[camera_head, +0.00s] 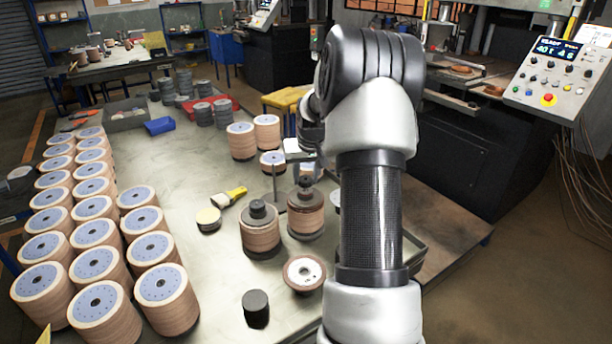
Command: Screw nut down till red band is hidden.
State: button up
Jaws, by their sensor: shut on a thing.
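My gripper (298,152) shows only in part, left of my arm, above the middle of the bench. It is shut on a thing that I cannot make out. Below it stands a stack of tan discs (306,220) with a dark round piece (305,184) on top. To its left is a similar stack (261,236) with a dark cap (258,210). A thin upright rod (275,187) stands between and behind these stacks. I cannot make out a red band or a threaded nut at this size.
The bench (215,290) holds rows of disc stacks (95,245) on the left. A control panel (560,75) stands at right.

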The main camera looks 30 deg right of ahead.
jog(key=shift+f+b, duration=0.7)
jog(key=shift+f, duration=0.3)
dwell(0.7)
jog(key=o, duration=1.1)
